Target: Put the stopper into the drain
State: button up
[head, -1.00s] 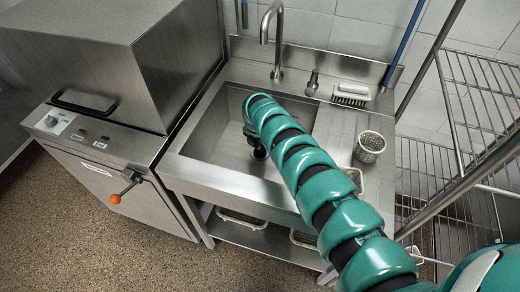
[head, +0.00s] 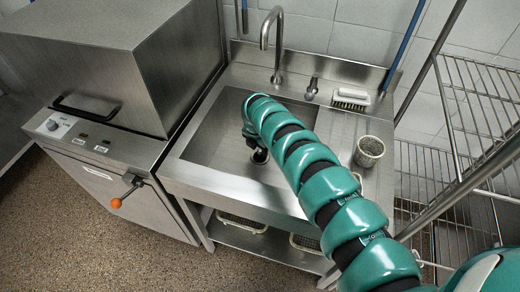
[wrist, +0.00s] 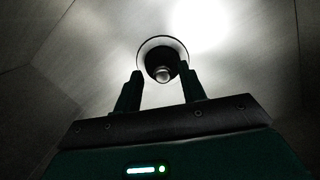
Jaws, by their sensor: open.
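In the wrist view the dark round stopper (wrist: 161,58) with a shiny metal knob lies just past my fingertips. A pale ring, the drain rim (wrist: 147,43), shows around it. The stopper appears to lie within this ring, but I cannot tell how deep it sits. My gripper (wrist: 160,80) is open, with one finger on each side of the knob and visible gaps between. In the head view my gripper (head: 254,142) is down in the sink basin, over the drain (head: 260,156), and my arm hides part of the basin.
The steel sink (head: 205,135) has a tall faucet (head: 272,40) at its back. A brush (head: 351,98) and a perforated basket (head: 368,151) stand on the right ledge. A dishwasher (head: 110,65) is at left, and a wire rack (head: 480,90) at right.

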aim_at(257, 158)
jog(key=shift+s+r+p, duration=0.1)
jog(key=shift+r+p, duration=0.2)
jog(key=shift+r, duration=0.65)
notch_tip(257, 158, up, 9)
jog(key=b, duration=0.1)
jog(key=shift+s+a+f, duration=0.15)
jog(key=shift+s+a, duration=0.15)
jog(key=shift+s, duration=0.15)
